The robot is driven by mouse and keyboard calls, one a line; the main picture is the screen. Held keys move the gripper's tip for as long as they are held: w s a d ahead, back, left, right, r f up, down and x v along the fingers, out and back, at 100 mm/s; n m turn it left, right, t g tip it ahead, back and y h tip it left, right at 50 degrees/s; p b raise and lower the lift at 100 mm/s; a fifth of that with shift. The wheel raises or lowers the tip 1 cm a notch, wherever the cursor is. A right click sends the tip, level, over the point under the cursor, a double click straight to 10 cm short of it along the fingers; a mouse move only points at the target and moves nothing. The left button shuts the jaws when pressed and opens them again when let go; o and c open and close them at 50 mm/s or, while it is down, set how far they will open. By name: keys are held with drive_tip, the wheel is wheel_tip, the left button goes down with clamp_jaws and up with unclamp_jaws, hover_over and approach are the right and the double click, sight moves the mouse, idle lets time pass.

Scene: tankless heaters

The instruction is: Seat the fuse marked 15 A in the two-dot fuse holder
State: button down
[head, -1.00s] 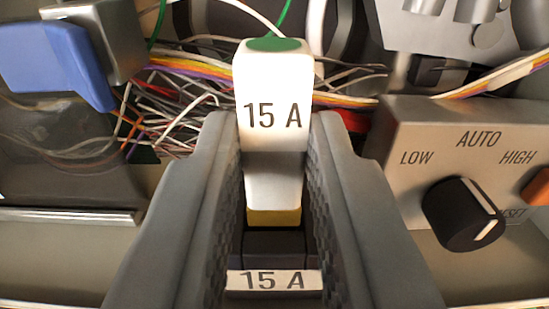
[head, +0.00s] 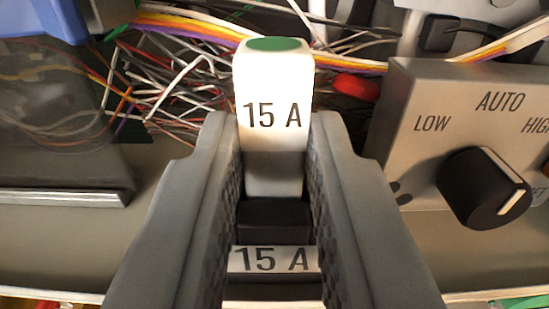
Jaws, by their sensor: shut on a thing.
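My gripper (head: 273,130) is shut on a white fuse (head: 273,85) marked 15 A, with a green round top. The fuse stands upright between the two grey fingers. A black fuse holder (head: 273,218) with a white 15 A label (head: 273,259) on its front shows between the fingers, directly below the fuse. The lower end of the fuse is hidden by the holder. I cannot tell how deep it sits. The fingers cover the holder's sides, and I see no dots on the holder itself.
A grey panel (head: 420,120) with a black knob (head: 485,188) marked LOW, AUTO and HIGH stands close on the right, with two dark round spots at its lower left. Loose wires (head: 170,85) and a ribbon cable lie behind. A blue part (head: 45,18) is at upper left.

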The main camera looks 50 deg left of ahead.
drive_tip(key=shift+f, duration=0.6)
drive_tip(key=c, duration=1.2)
unclamp_jaws()
drive_tip(key=shift+f, duration=0.1)
drive_tip(key=shift+d+f, duration=0.1)
drive_tip(key=shift+d, duration=0.05)
drive_tip(key=v, duration=1.7)
drive_tip(key=shift+s+d, duration=0.1)
